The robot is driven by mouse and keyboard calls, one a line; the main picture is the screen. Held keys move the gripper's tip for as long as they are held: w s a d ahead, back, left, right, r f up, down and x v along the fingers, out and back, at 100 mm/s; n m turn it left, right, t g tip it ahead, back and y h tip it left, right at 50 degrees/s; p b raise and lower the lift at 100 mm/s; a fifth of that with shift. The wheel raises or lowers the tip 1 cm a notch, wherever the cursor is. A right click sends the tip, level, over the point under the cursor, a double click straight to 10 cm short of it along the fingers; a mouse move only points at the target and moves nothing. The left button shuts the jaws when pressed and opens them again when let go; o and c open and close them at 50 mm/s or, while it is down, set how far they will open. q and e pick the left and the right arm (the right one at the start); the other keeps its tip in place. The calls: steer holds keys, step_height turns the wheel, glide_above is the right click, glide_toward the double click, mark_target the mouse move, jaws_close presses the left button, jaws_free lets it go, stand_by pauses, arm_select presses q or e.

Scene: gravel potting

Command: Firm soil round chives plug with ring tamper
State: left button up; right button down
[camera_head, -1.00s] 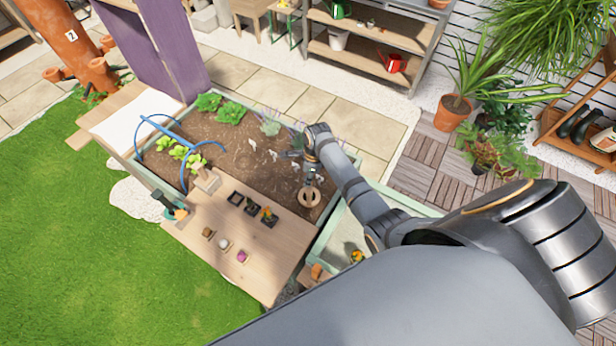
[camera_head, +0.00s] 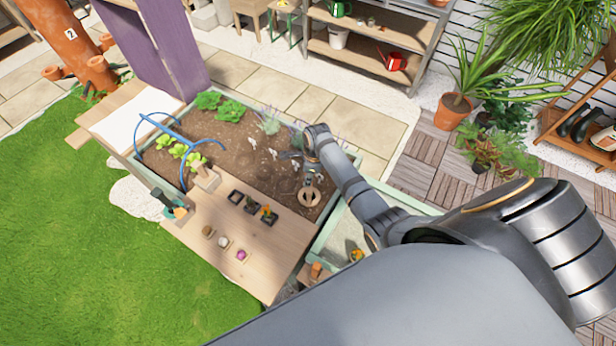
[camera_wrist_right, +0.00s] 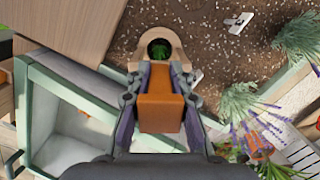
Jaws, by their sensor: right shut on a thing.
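My right gripper (camera_head: 311,179) is shut on the ring tamper (camera_head: 309,197), near the right end of the planter bed. In the right wrist view my right gripper (camera_wrist_right: 160,78) grips the tamper's orange handle block (camera_wrist_right: 161,112). The tamper's pale wooden ring (camera_wrist_right: 178,50) lies beyond the fingers. The green chives plug (camera_wrist_right: 159,49) shows inside the ring opening, with the ring around it. I cannot tell whether the ring touches the soil (camera_wrist_right: 205,30). My left gripper is not in view.
A wooden work board (camera_head: 207,258) in front of the bed holds small dark pots (camera_head: 250,205) and small coloured items. White plant labels (camera_head: 272,153) stand in the soil. Lavender and the bed's green wall (camera_wrist_right: 80,85) are close to my right gripper. A blue hoop frame (camera_head: 170,132) spans the left end.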

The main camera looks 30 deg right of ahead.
steer(key=shift+s+p, duration=0.1)
steer(key=shift+p, duration=0.2)
stand_by(0.6)
steer(key=shift+s+f, duration=0.1)
steer(key=shift+f, duration=0.1)
stand_by(0.7)
steer(key=shift+r, duration=0.1)
step_height(320, 180, up, 3)
steer(key=p, duration=0.3)
steer(key=shift+w+r, duration=0.2)
steer(key=shift+r, duration=3.35)
